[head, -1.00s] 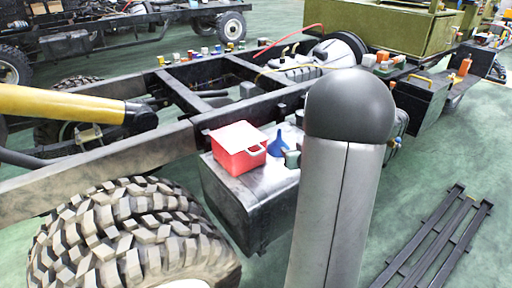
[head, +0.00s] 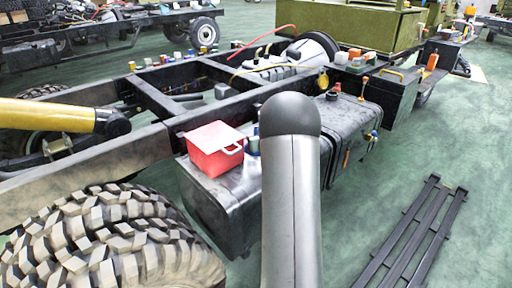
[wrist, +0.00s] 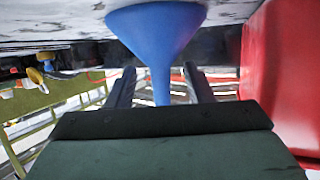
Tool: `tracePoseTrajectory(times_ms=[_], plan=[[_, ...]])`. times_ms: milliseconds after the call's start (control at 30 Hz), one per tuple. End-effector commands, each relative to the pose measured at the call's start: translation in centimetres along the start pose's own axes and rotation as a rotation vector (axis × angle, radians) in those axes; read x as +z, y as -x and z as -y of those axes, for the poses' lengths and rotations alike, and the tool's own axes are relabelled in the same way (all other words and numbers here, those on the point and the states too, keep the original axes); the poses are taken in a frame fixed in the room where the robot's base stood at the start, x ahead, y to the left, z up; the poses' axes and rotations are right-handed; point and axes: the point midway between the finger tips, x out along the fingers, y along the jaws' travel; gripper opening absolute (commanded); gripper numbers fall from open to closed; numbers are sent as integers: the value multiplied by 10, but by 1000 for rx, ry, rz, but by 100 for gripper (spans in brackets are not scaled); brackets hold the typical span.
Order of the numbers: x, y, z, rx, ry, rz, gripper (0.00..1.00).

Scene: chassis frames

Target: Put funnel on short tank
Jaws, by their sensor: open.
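The blue funnel (wrist: 158,28) fills the upper middle of the wrist view, its spout reaching between the two fingers of my gripper (wrist: 159,70). The fingers are open, with a gap on each side of the spout. In the head view only a bit of the blue funnel (head: 254,141) shows beside my arm, which hides the rest and my gripper. The funnel is on a dark box-shaped tank (head: 228,208). Another black tank (head: 352,117) with a cap on top is fixed farther right along the chassis. I cannot tell which is the short tank.
The chassis rail (head: 150,138) runs behind. A big tyre (head: 100,245) is at lower left. A black rack (head: 412,235) lies on the floor.

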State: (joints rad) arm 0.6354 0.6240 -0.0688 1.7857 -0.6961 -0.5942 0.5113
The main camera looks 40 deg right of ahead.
Motion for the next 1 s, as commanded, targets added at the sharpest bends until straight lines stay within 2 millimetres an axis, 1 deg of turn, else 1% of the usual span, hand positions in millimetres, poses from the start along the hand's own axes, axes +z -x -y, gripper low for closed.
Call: tracePoseTrajectory(times_ms=[33, 133, 400, 467, 500, 567, 600, 900, 1000], plan=[[2, -8, 0, -1, 1, 1, 48], [1, -17, 0, -1, 1, 0, 48], [0, -19, 0, 0, 0, 0, 48], [0, -19, 0, 0, 0, 0, 31], [0, -19, 0, 0, 0, 0, 20], [0, -19, 0, 0, 0, 0, 3], [0, -19, 0, 0, 0, 1, 0], [3, -19, 0, 0, 0, 5, 0], [0, -18, 0, 1, -1, 6, 0]])
